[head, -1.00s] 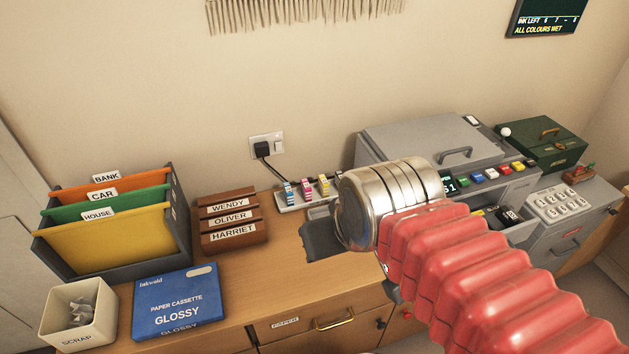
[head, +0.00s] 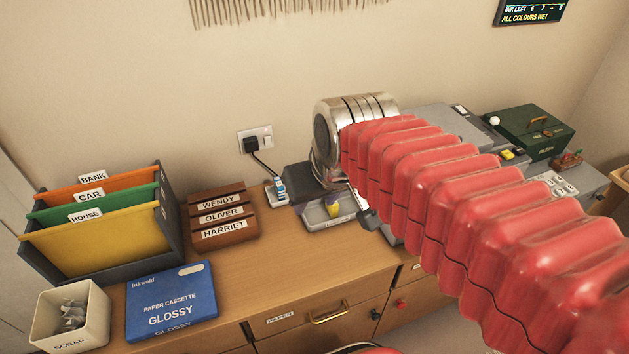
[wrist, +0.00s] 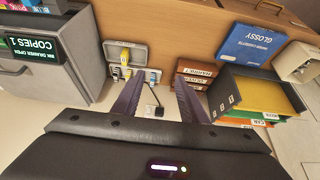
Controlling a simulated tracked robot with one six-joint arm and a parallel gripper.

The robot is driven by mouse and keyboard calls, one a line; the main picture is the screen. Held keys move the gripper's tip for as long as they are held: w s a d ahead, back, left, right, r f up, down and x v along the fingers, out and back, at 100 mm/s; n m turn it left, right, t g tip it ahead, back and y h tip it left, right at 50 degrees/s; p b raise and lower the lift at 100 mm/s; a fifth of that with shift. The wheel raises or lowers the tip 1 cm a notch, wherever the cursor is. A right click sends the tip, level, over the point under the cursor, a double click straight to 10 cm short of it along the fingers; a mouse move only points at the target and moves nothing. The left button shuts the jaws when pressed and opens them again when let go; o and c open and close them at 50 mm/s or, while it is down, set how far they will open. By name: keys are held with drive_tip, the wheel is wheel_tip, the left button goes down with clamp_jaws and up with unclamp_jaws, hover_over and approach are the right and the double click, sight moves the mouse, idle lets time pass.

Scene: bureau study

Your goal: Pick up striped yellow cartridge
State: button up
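In the wrist view my gripper (wrist: 158,86) is open, with its two dark fingers spread and nothing between them. A small rack of cartridges (wrist: 139,76) lies just beyond the fingertips, slightly left of their middle. A yellow item (wrist: 124,57) stands in or in front of a grey open tray (wrist: 137,50); stripes on it are too small to make out. In the head view a yellow shape (head: 333,209) shows in the tray (head: 315,217), and a blue striped cartridge (head: 279,189) shows on the rack's left end.
A wooden name rack (head: 221,216), file folders (head: 95,238), a blue paper box (head: 172,300) and a scrap bin (head: 70,316) stand to the left. A grey printer (wrist: 52,62) stands close to the tray. A plug and socket (head: 255,141) are on the wall.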

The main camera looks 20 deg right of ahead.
drive_tip(key=w+d+f, duration=0.2)
drive_tip(key=w+d, duration=0.1)
drive_tip(key=w, duration=0.5)
drive_tip(key=w+d+f, duration=0.1)
drive_tip(key=w+d, duration=0.1)
drive_tip(key=w, duration=0.6)
drive_tip(key=w+d+f+g, duration=0.1)
drive_tip(key=w+d+f, duration=0.7)
drive_tip(key=w+f, duration=0.3)
drive_tip(key=w, duration=0.2)
drive_tip(key=shift+w+f, duration=0.4)
drive_tip(key=shift+f, duration=0.1)
drive_tip(key=x, duration=0.8)
drive_tip(key=shift+w, duration=0.15)
drive_tip(key=shift+d+f, duration=0.1)
drive_tip(key=shift+f, duration=0.1)
drive_tip(key=shift+f, duration=0.1)
